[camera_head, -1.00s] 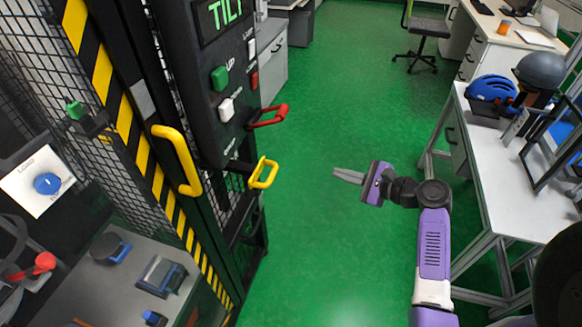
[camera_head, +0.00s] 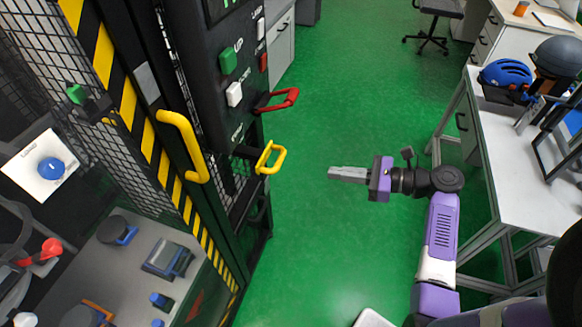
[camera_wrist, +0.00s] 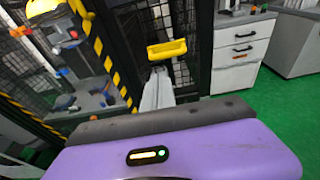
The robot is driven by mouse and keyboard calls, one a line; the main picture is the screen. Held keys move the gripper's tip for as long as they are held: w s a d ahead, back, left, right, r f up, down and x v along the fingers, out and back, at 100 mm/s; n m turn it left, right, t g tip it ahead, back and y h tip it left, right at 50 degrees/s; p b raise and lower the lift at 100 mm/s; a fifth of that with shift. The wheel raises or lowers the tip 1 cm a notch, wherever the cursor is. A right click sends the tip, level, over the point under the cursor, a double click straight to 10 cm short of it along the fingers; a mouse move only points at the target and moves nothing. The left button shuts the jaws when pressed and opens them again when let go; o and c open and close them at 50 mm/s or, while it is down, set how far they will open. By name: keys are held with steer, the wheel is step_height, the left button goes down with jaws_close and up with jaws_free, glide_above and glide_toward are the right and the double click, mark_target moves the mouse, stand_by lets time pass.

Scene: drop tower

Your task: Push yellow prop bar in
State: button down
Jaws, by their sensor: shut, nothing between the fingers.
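The yellow prop bar (camera_head: 270,158) is a small loop handle sticking out to the right from the black tower frame, below a red handle. It also shows in the wrist view (camera_wrist: 167,50), just beyond and above the fingertips. My gripper (camera_head: 331,173) is shut and empty, pointing left at the yellow bar. In the head view a gap of green floor shows between the fingertips and the bar. In the wrist view the shut fingers (camera_wrist: 158,88) point toward the bar; contact cannot be seen there.
A red handle (camera_head: 277,100) sits just above the yellow bar. A larger yellow door handle (camera_head: 184,146) is on the striped tower door to the left. A white table (camera_head: 520,165) with helmets stands at the right. Green floor (camera_head: 340,90) is open between.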

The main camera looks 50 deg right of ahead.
glide_toward(263, 161)
steer(key=shift+w+a+f+p, duration=0.1)
steer(key=shift+w+f+p, duration=0.05)
steer(key=shift+w+f, duration=0.4)
steer(key=shift+w+a+f+p, duration=0.15)
steer(key=shift+w+f, duration=0.2)
steer(key=shift+f, duration=0.3)
steer(key=p+x, duration=0.1)
steer(key=x, duration=0.2)
steer(key=r+p+x, duration=0.1)
steer(key=x, duration=0.2)
steer(key=shift+w+a+r, duration=0.2)
steer(key=shift+w, duration=0.25)
steer(key=shift+r, duration=0.1)
